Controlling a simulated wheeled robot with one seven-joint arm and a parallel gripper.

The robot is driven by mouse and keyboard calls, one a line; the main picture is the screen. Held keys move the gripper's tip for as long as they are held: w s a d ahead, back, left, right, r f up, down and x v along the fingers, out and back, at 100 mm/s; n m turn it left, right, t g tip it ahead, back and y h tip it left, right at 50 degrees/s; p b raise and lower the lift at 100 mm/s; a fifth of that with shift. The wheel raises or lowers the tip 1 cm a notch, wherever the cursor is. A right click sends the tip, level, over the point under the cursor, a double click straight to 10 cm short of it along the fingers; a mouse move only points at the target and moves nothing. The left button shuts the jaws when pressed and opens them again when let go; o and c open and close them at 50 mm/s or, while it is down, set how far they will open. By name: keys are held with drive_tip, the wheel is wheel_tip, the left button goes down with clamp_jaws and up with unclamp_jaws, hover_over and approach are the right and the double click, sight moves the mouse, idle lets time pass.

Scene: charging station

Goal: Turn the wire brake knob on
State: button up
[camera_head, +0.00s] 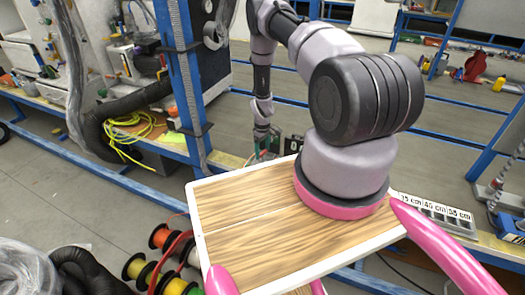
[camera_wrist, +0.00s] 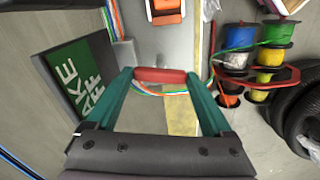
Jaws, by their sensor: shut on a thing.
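In the wrist view, the wire brake knob (camera_wrist: 160,75) shows as a red bar between the tips of my gripper's two teal fingers. My gripper (camera_wrist: 160,80) is shut on it, with a fingertip at each end. A green and black sign (camera_wrist: 80,80) with partly cut-off white letters, reading "AKE" and "FF", stands to the left. In the head view, my gripper (camera_head: 265,150) is small at the far end of my arm, near a dark panel (camera_head: 293,144). The knob cannot be made out there.
Coloured wire spools (camera_wrist: 265,60) and a black coiled hose (camera_wrist: 300,110) are on the right in the wrist view. Coloured wires pass behind the knob. In the head view, a blue post (camera_head: 182,90) stands left of my arm, and yellow cable (camera_head: 130,135) lies on a shelf.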

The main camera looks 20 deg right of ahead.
sight(263, 152)
drive_tip(key=m, duration=0.4)
drive_tip(key=shift+m, duration=0.3)
drive_tip(key=m, duration=0.3)
drive_tip(key=shift+m, duration=0.3)
drive_tip(key=m, duration=0.3)
drive_tip(key=shift+m, duration=2.1)
drive_tip(key=o, duration=1.1)
drive_tip(key=shift+o, duration=0.2)
wheel_tip(263, 152, up, 11)
drive_tip(key=shift+f, duration=0.1)
